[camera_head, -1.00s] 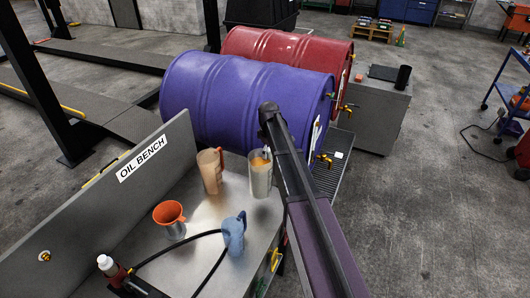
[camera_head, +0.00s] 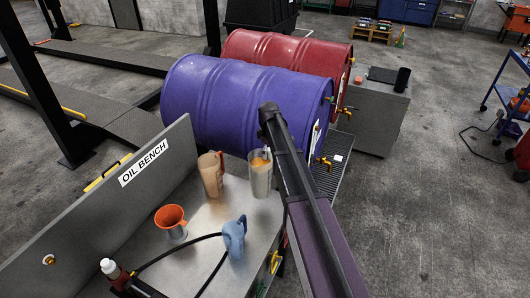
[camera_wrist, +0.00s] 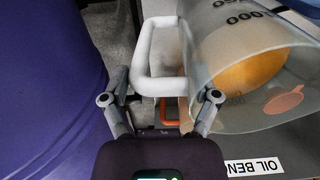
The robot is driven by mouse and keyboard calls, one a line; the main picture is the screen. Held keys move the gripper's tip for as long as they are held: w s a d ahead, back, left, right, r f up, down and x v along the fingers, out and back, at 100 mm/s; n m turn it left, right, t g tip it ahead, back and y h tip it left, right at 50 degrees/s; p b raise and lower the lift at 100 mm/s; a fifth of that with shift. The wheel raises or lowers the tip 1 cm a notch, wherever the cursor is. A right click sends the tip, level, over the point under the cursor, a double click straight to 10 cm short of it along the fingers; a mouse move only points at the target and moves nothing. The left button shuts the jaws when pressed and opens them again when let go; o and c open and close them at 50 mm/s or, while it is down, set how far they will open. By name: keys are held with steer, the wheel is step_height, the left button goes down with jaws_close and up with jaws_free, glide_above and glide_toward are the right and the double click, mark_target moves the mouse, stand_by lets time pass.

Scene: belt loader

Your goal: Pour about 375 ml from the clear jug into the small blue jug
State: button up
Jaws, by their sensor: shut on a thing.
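The clear jug (camera_head: 260,178) is upright in the head view, at the far right end of the bench, with orange liquid in it. In the wrist view its body (camera_wrist: 225,65) fills the upper right and shows volume marks. My gripper (camera_wrist: 160,98) is shut on its pale handle (camera_wrist: 144,50). In the head view my arm hides the gripper. I cannot tell whether the jug touches the bench. The small blue jug (camera_head: 234,236) stands on the bench nearer the camera, apart from the clear jug. Its contents are not visible.
On the bench (camera_head: 205,215) are an amber-tinted jug (camera_head: 211,176), left of the clear jug, and an orange funnel (camera_head: 170,216). A black hose (camera_head: 182,248) runs beside the blue jug. Purple (camera_head: 240,95) and red (camera_head: 290,55) drums lie behind. A labelled panel (camera_head: 135,190) edges the left side.

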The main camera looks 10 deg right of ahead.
step_height(320, 180, down, 6)
steer(key=b, duration=0.5)
steer(key=shift+s+r+b, duration=0.1)
steer(key=shift+r+b, duration=0.1)
steer(key=shift+b, duration=0.1)
steer(key=shift+d, duration=0.15)
stand_by(0.5)
